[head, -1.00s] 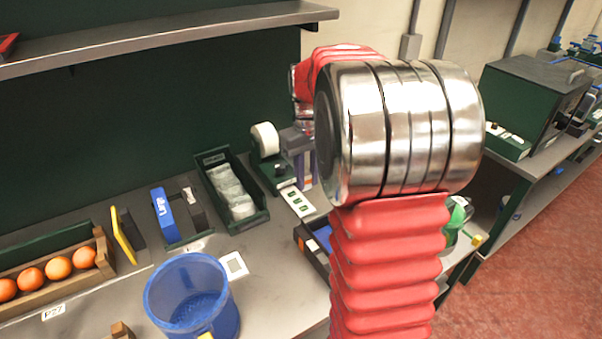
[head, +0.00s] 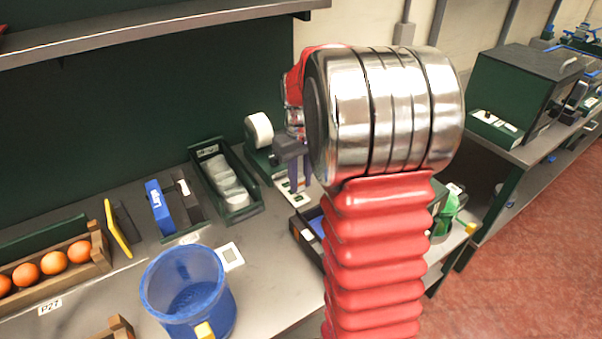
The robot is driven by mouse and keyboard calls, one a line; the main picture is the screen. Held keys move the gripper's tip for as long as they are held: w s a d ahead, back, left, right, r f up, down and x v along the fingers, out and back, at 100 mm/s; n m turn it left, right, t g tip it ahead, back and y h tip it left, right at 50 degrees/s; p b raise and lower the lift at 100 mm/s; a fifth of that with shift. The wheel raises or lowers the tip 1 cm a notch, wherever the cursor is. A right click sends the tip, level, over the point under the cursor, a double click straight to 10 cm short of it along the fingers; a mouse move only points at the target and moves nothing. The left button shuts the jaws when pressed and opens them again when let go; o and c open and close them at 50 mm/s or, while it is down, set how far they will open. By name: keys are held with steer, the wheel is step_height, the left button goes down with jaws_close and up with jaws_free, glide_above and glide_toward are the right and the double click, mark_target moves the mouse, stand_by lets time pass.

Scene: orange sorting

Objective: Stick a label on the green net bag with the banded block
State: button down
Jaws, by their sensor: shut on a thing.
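My gripper (head: 299,184) points down over a white card with green marks (head: 285,187), next to the white-roll dispenser (head: 259,130). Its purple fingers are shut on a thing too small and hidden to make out. My red arm and its metal joint cover much of the middle and right. A green object (head: 447,212) with a white patch shows partly behind my arm at the right; I cannot tell whether it is the net bag. I cannot make out a banded block.
A blue bucket (head: 183,281) stands at the front. A crate of oranges (head: 101,252), a yellow plate (head: 117,228), a blue tool (head: 159,207) and a dark green bin of clear packets (head: 255,203) line the bench. A dark tray (head: 298,223) lies beside my arm. A shelf (head: 150,40) overhangs.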

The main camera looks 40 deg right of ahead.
mark_target(301, 191)
steer(key=shift+f, duration=0.95)
steer(key=shift+f, duration=0.55)
stand_by(1.8)
steer(key=shift+r, duration=0.1)
steer(key=shift+r, duration=3.5)
